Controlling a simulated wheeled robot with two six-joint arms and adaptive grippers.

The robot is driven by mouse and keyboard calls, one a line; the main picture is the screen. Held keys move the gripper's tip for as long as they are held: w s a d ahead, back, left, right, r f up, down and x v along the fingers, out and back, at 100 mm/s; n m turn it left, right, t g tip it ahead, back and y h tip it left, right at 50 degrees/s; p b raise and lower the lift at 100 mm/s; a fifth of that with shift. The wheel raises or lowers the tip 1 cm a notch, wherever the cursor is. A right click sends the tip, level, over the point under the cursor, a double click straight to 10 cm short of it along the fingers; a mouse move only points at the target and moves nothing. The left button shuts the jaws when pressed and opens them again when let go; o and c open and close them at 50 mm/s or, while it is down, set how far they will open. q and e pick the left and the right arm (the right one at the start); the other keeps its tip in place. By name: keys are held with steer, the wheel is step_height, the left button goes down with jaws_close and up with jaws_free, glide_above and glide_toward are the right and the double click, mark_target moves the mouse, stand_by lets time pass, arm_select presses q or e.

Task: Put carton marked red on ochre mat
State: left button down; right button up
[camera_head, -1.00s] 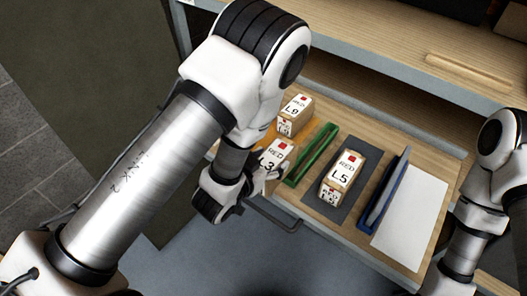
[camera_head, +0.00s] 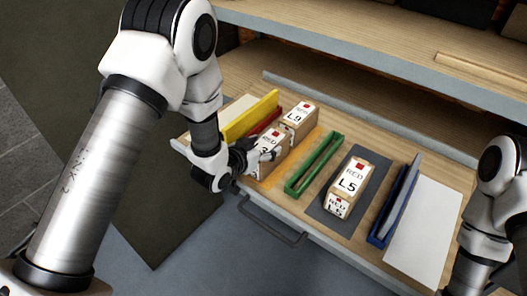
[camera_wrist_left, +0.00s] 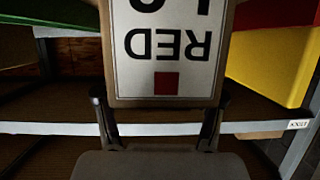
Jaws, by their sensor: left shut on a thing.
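My left gripper (camera_head: 254,158) is shut on a tan carton (camera_head: 269,145) with a white label, a red square and a number that looks like L3. In the left wrist view the same carton (camera_wrist_left: 165,50) stands between the fingers, its RED label upside down. The ochre mat (camera_head: 307,147) shows as orange strips beside and in front of this carton. I cannot tell if the carton touches the mat. A second RED carton, L9 (camera_head: 298,116), stands just behind it. A third RED carton, L5 (camera_head: 349,184), stands on a dark grey mat (camera_head: 323,199). My right gripper is out of view.
A green frame-like divider (camera_head: 314,163) stands right of the ochre mat, and yellow (camera_head: 250,116) and red (camera_head: 265,123) dividers stand left of it. A blue divider (camera_head: 396,200) and a bare white mat (camera_head: 425,232) lie farther right. A shelf edge (camera_head: 365,60) overhangs behind.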

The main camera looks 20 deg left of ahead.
arm_select(q)
steer(key=shift+r, duration=0.1)
steer(key=shift+c, duration=0.6)
jaws_free()
steer(key=p+v, duration=0.1)
steer(key=v, duration=1.1)
